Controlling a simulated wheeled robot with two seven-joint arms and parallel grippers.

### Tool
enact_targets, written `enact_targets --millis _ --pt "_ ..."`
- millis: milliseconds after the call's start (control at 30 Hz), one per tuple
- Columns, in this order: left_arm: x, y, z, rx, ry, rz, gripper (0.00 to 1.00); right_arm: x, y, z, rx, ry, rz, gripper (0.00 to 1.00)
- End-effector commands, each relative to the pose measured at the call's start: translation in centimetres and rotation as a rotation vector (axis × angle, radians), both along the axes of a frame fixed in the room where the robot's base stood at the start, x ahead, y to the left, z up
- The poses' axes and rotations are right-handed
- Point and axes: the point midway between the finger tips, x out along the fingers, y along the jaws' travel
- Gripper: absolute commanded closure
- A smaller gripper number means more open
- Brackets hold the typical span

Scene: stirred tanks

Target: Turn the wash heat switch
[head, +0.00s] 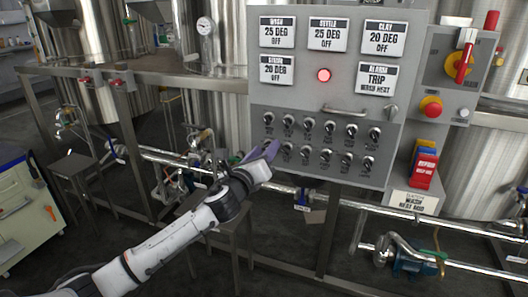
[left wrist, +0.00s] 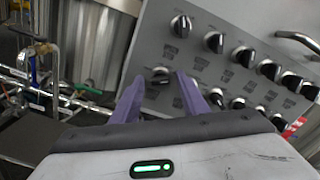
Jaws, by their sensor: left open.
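The grey control panel (head: 325,95) carries two rows of black rotary switches with small labels that I cannot read, so I cannot tell which one is the wash heat switch. The top-left switch (head: 268,118) shows in the head view and also in the left wrist view (left wrist: 180,26). My left gripper (head: 268,150), with purple fingers, is open at the panel's lower left. In the left wrist view its fingers (left wrist: 160,90) stand on either side of the lower-left switch (left wrist: 160,75), apparently without closing on it. That switch is hidden in the head view. My right gripper is not in view.
Displays (head: 277,32) read wash 25 deg off, and the alarm display (head: 377,79) reads trip, wash heat. A red lamp (head: 324,75) is lit above a handle (head: 345,112). A red emergency button (head: 431,107) sits right. Pipes (head: 400,215) run below.

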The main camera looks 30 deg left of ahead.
Motion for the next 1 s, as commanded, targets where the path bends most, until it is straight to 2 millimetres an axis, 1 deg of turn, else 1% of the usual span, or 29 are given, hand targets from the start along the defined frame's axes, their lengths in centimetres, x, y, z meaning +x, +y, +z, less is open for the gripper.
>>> enact_targets --millis 133,167,300,367,400,567,733,867,1000 --pt "-0.01 -0.03 -0.01 -0.001 0.0 0.0 0.59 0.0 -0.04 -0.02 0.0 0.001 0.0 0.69" --pt "-0.01 -0.03 -0.01 -0.001 0.0 0.0 0.63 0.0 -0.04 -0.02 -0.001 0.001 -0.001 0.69" --pt "-0.02 -0.03 -0.01 -0.001 0.0 0.0 0.86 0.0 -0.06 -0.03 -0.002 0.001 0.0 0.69" --pt "-0.03 -0.04 -0.01 -0.001 0.0 0.0 0.96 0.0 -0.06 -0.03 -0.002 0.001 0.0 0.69" --pt "-0.03 -0.04 -0.01 -0.001 0.0 0.0 1.0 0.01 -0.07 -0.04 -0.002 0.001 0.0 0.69" --pt "-0.04 -0.03 0.0 -0.008 -0.002 0.0 1.0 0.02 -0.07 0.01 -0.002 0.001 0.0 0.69" --pt "-0.04 -0.06 0.04 -0.051 -0.011 0.0 1.0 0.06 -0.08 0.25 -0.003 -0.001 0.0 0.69" --pt "-0.03 -0.07 0.08 -0.119 -0.028 0.0 1.0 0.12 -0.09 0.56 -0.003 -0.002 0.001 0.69" --pt "-0.03 -0.1 0.11 -0.224 -0.053 0.0 1.0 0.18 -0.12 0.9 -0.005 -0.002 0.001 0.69"
